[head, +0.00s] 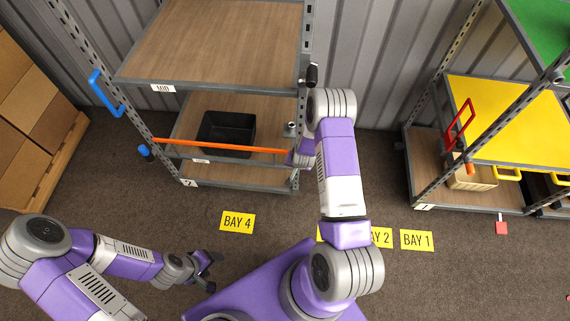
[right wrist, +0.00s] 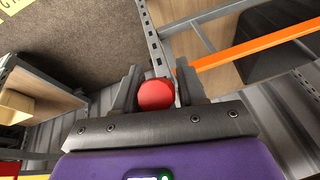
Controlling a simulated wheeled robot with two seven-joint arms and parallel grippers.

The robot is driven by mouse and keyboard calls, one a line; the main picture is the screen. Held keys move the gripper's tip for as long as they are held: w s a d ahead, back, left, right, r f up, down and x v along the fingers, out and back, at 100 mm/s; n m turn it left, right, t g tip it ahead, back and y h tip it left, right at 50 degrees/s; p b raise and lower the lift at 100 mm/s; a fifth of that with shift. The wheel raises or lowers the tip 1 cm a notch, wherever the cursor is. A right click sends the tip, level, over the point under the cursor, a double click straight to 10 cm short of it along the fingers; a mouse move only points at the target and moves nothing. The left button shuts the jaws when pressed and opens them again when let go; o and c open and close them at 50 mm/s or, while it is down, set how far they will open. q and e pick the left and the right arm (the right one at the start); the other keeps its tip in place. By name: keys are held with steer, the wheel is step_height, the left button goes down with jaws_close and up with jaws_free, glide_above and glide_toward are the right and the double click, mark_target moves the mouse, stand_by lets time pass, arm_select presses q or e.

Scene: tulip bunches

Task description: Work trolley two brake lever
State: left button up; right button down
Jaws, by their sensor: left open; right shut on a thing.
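Trolley two (head: 240,187), the wooden-shelved rack with a "2" plate, stands upper left of centre in the head view. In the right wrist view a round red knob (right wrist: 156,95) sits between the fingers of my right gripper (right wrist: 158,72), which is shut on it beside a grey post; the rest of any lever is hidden. In the head view my right arm mostly covers that gripper at the trolley's right post. My left gripper (head: 208,270) is open and empty, low over the floor left of my base.
An orange bar (head: 222,146) crosses trolley two's front, with a black bin (head: 226,133) behind it. A blue handle (head: 105,92) is on its left post. Trolley one (head: 421,207) stands right. Yellow bay signs (head: 237,222) lie on the floor. Boxes (head: 35,115) stand left.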

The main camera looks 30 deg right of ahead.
stand_by(0.5)
steer(key=c, duration=0.7)
jaws_free()
steer(key=shift+r, duration=0.1)
steer(key=shift+c, duration=0.2)
steer(key=shift+r, duration=0.1)
steer(key=p+v, duration=0.1)
steer(key=v, duration=0.6)
steer(key=shift+d+r+p, duration=0.1)
steer(key=shift+r+p, duration=0.15)
steer(key=shift+p, duration=0.15)
